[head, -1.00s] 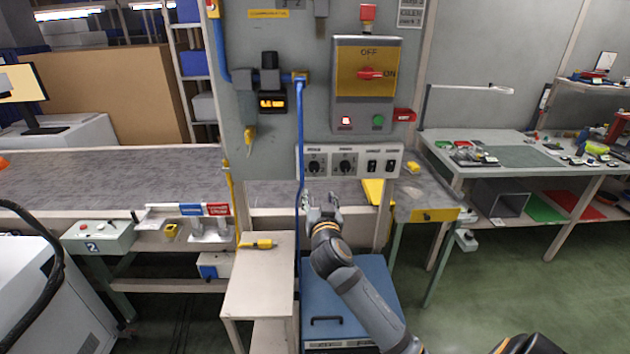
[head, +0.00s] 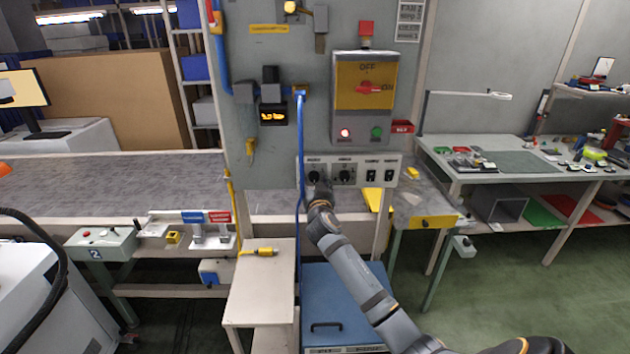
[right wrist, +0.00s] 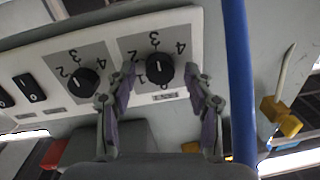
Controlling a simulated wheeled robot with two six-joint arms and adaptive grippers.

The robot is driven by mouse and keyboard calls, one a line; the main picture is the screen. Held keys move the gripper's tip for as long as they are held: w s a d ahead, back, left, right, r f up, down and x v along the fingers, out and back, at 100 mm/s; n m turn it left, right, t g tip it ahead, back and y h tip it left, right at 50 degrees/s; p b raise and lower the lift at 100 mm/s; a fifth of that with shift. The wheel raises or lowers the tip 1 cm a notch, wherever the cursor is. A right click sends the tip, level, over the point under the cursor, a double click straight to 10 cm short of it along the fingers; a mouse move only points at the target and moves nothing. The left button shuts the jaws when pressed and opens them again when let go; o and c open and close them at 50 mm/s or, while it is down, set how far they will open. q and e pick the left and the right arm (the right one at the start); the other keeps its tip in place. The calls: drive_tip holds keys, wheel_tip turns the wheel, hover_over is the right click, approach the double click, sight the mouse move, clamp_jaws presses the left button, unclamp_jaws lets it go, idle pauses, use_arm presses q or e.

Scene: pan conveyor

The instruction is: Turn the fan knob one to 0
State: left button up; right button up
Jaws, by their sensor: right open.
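The left knob (head: 314,176), a black dial, sits on the white switch panel (head: 393,157) beside the blue cable. My right gripper (head: 321,186) is just in front of the panel. In the right wrist view its fingers (right wrist: 160,84) are open, one on each side of the knob; contact is unclear. My left gripper is out of view.
A second knob (head: 344,175) and two black rocker switches (head: 371,175) share the panel. The blue cable (head: 301,130) hangs close by the gripper. A red main switch (head: 368,88) is above. A beige table (head: 262,285) and a blue cabinet (head: 345,295) stand below.

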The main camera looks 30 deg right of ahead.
clamp_jaws()
idle(0.3)
